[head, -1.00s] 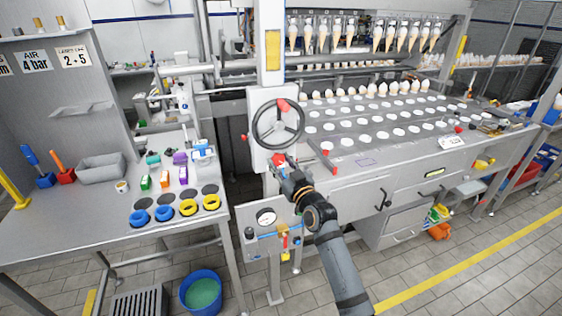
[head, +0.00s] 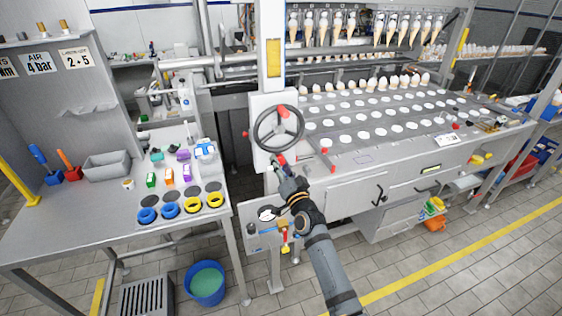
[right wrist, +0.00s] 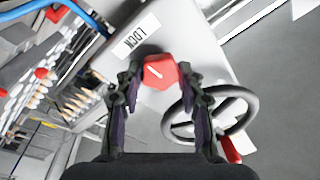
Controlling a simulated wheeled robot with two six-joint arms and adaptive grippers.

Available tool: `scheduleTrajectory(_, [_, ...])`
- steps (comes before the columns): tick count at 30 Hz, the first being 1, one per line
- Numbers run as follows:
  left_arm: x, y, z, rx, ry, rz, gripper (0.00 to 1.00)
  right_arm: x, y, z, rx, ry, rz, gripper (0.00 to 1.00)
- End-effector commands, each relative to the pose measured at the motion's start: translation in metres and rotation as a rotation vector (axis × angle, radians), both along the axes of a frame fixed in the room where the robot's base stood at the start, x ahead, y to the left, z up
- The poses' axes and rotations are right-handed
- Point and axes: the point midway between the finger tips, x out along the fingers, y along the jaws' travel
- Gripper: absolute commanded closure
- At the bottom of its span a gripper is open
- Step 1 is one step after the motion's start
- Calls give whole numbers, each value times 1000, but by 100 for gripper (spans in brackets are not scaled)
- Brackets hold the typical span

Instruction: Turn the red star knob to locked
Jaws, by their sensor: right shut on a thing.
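The red star knob (right wrist: 160,72) sits on a pale panel in the right wrist view, between the two fingers of my right gripper (right wrist: 160,85). The fingers are shut on its sides. A white line marks the knob's face, slanting down to the right. A white label reading "LOCK" (right wrist: 138,36) lies just above and left of the knob. In the head view the knob (head: 280,160) shows as a small red patch below the handwheel, partly hidden by my right gripper (head: 284,172). My left gripper is not in view.
The dark handwheel (head: 258,138) with a red handle is just above the knob in the head view. The filling machine (head: 365,185) extends right; a workbench (head: 60,225) with small parts stands left.

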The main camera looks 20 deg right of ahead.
Motion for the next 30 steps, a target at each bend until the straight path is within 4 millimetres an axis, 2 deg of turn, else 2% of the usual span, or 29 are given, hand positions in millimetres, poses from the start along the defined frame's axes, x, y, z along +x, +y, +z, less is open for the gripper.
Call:
scheduleTrajectory(9, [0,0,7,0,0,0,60,0,0,1,83,2,0,93])
scheduleTrajectory(23, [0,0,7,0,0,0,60,0,0,1,92,1,0,93])
scheduleTrajectory(24, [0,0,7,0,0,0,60,0,0,1,92,1,0,56])
scheduleTrajectory(28, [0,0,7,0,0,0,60,0,0,1,91,1,0,40])
scheduleTrajectory(30, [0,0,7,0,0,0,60,0,0,0,91,1,0,40])
